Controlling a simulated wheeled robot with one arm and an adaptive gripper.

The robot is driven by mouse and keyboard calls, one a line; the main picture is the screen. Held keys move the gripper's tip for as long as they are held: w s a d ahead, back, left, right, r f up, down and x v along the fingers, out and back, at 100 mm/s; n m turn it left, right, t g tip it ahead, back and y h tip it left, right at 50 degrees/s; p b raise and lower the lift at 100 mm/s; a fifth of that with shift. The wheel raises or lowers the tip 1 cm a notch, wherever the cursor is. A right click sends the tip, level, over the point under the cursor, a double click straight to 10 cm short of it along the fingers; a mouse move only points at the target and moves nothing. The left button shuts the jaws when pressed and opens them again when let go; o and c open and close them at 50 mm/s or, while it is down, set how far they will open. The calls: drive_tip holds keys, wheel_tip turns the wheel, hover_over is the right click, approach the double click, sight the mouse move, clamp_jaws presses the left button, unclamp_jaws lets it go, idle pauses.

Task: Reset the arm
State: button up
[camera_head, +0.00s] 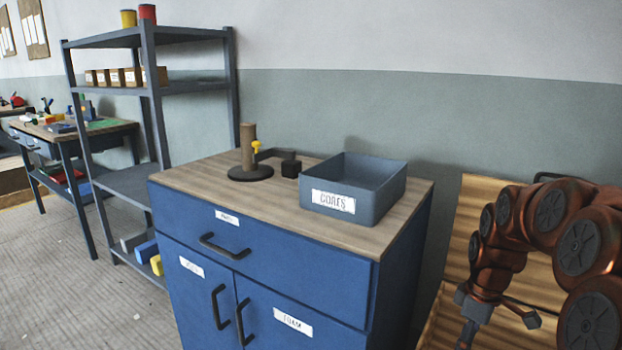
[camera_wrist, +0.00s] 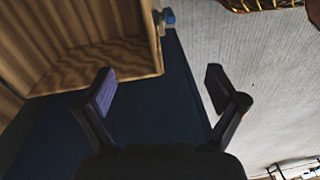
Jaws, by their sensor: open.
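My gripper (camera_wrist: 160,88) is open and empty in the wrist view, its two dark fingers spread apart. Below it in that view are a dark blue surface, a wooden box-like piece (camera_wrist: 95,68) and the grey floor. In the head view my copper-coloured arm is folded at the right edge, to the right of the blue cabinet (camera_head: 275,268). The end of my gripper is cut off by the bottom edge there.
The cabinet top holds a grey bin labelled CORES (camera_head: 336,215) and a round dark stand with a brown cylinder (camera_head: 248,147). A metal shelf (camera_head: 155,110) and a workbench (camera_head: 68,132) stand at the left. A wooden panel (camera_head: 478,205) is behind my arm.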

drive_tip(key=s+a+r+m+p, duration=0.2)
drive_tip(key=s+a+r+p, duration=0.4)
drive_tip(key=r, duration=0.2)
drive_tip(key=s+a+r+m+p, duration=0.2)
drive_tip(key=s+a+r+p, duration=0.35)
drive_tip(key=r, duration=0.35)
drive_tip(key=s+a+r+m+p, duration=0.2)
drive_tip(key=s+a+r+p, duration=0.1)
drive_tip(key=s+r+p, duration=0.2)
drive_tip(key=s+a+r+m+g+p, duration=0.1)
drive_tip(key=s+a+r+m+p, duration=0.2)
drive_tip(key=s, duration=0.7)
wheel_tip(320, 180, up, 2)
drive_tip(key=p, duration=0.4)
drive_tip(key=shift+r+g+h, duration=0.25)
drive_tip(key=shift+g+h, duration=0.05)
drive_tip(key=shift+c, duration=0.4)
